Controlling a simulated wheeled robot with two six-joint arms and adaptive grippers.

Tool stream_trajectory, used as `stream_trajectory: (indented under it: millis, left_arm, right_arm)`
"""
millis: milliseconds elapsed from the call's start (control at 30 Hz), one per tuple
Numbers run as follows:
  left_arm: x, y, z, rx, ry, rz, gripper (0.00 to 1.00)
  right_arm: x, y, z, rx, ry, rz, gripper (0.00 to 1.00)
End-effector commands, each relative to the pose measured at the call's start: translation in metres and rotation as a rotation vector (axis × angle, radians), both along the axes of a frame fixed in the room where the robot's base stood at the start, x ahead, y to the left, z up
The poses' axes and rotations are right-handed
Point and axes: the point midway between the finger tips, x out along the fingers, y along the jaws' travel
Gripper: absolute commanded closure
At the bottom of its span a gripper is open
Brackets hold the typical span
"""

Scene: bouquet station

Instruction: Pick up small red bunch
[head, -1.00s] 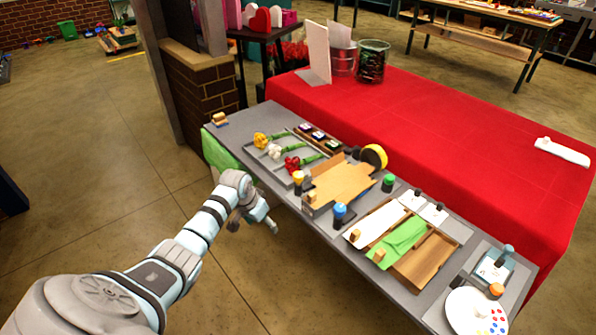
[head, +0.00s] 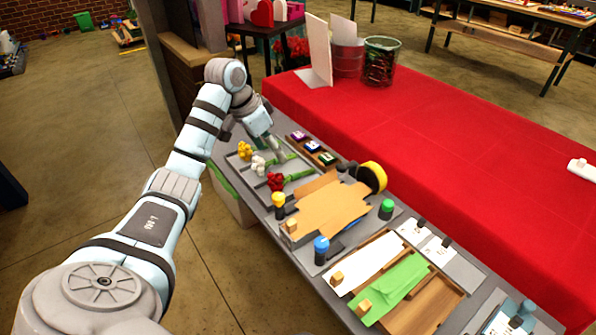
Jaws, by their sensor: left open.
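The small red bunch (head: 275,181) lies on the grey tray at the left part of the workbench, its green stems pointing right. A white bunch (head: 258,164) and a yellow bunch (head: 244,150) lie beside it, farther back. My left gripper (head: 279,153) is open and points down over the stems of the white bunch, just behind the red bunch. Its fingers partly hide those stems, and I cannot tell whether they touch them. My right gripper is not in view.
Small stamp-like blocks in a wooden holder (head: 327,158) sit close right of the gripper. Brown paper (head: 328,206), a yellow tape roll (head: 371,177) and capped bottles such as the blue one (head: 321,249) crowd the bench. A red-covered table (head: 430,150) stands behind.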

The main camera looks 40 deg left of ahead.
Motion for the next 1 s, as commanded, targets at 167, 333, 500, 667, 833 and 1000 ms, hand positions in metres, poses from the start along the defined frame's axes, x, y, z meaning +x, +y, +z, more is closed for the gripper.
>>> stream_trajectory:
  millis: [167,333,500,667,833,1000]
  left_arm:
    - [0.008,-0.003,-0.023,-0.003,0.004,-0.002,0.40]
    - [0.025,-0.010,-0.066,-0.004,0.003,-0.003,0.40]
    - [0.035,-0.012,-0.089,-0.003,0.001,-0.003,0.40]
    - [0.048,-0.012,-0.116,-0.004,0.002,-0.001,0.40]
    - [0.055,-0.013,-0.135,-0.001,0.001,0.000,0.40]
    - [0.056,-0.012,-0.134,0.000,0.001,0.000,0.40]
  right_arm:
    - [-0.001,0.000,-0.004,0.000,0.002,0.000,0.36]
    - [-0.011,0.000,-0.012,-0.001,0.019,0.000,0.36]
    - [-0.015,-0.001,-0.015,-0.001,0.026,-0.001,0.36]
    - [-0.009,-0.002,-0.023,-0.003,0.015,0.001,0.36]
    - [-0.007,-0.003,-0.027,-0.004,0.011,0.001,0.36]
    - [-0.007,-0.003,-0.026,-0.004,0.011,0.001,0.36]
